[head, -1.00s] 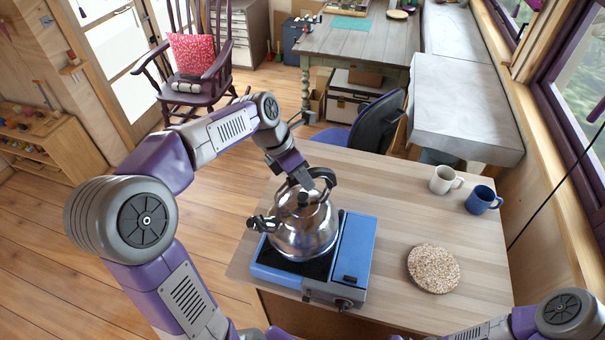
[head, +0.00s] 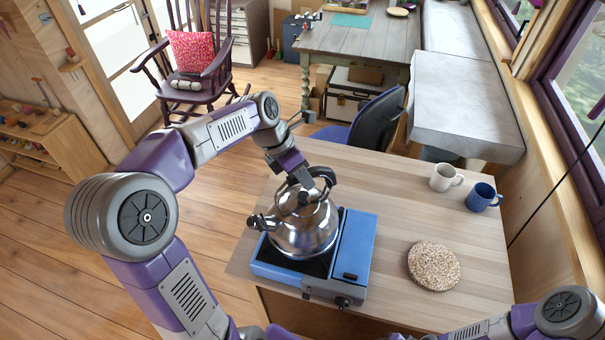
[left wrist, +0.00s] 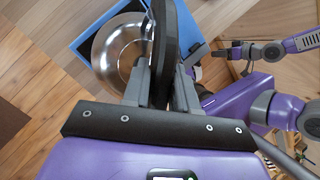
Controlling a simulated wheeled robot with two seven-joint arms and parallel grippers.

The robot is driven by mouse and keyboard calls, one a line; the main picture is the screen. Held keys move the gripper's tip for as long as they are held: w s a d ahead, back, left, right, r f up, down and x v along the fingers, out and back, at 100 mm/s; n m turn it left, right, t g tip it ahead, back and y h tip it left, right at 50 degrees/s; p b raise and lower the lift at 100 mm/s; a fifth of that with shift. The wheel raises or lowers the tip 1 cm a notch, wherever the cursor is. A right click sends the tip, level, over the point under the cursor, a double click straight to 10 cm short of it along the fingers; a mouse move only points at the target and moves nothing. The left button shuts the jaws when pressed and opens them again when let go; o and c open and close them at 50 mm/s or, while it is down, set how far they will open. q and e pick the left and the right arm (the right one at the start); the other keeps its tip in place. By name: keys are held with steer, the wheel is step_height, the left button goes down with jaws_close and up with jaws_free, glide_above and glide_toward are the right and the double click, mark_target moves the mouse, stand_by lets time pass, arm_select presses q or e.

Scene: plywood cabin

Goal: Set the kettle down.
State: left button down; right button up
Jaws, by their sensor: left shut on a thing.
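The shiny steel kettle (head: 303,230), with a black handle and spout tip, is upright at the blue camping stove (head: 350,250), over its dark burner area. Whether its base touches the stove is hard to tell. My left gripper (head: 304,183) is at the kettle's black handle, shut on it. In the left wrist view the handle (left wrist: 165,50) runs between the two fingers, with the kettle's steel body (left wrist: 118,50) beyond.
A round speckled mat (head: 434,266) lies right of the stove on the wooden table (head: 390,205). A white mug (head: 445,177) and a blue mug (head: 482,197) stand at the table's back right. The table between stove and mat is bare. A blue chair (head: 375,122) stands behind.

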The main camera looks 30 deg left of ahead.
arm_select(q)
steer(key=shift+w, duration=0.1)
stand_by(0.3)
steer(key=c, duration=0.8)
jaws_free()
steer(key=shift+c, duration=0.2)
steer(key=shift+o, duration=0.2)
steer(key=shift+f, duration=0.25)
steer(key=v, duration=0.8)
